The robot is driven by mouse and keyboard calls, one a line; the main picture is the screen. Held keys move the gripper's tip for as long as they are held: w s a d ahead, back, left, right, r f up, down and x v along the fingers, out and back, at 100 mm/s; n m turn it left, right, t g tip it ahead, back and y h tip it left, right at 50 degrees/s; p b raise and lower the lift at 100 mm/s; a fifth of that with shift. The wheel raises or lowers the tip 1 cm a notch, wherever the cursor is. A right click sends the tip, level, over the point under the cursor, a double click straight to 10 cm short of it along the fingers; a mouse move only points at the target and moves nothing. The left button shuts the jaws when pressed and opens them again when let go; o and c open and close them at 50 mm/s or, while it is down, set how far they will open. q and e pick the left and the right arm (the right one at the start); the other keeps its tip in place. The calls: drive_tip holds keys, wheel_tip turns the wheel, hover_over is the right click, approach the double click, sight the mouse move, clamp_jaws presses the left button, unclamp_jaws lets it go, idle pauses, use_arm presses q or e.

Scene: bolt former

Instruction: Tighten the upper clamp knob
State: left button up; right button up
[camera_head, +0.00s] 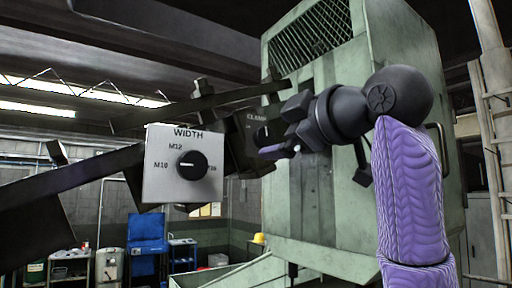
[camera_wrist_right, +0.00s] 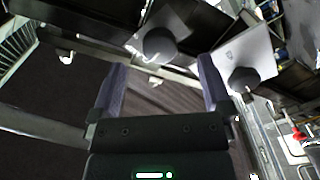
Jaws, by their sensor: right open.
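A dark panel marked "CLAMP" (camera_head: 254,117) is at the middle of the head view, with a dark knob (camera_head: 262,133) partly hidden beside my right gripper. My right gripper (camera_head: 277,151) is open in front of that panel, its purple fingers pointing left. In the right wrist view the open fingers (camera_wrist_right: 160,88) have nothing between them. A round black knob (camera_wrist_right: 160,43) on a grey plate lies beyond the gap between the fingertips. A second black knob (camera_wrist_right: 243,80) on a pale plate is right of the right finger. I cannot tell which is the upper clamp knob. My left gripper is not in view.
A pale "WIDTH" panel (camera_head: 183,188) with a black dial stands left of the clamp panel. Dark beams (camera_head: 70,182) run in from the left. The large green machine housing (camera_head: 330,215) stands behind my right arm. A blue cabinet (camera_head: 147,232) is far back.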

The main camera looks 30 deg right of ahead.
drive_tip(key=s, duration=0.4)
drive_tip(key=shift+s+d+b, duration=0.15)
drive_tip(key=shift+s+b, duration=0.1)
drive_tip(key=shift+b, duration=0.1)
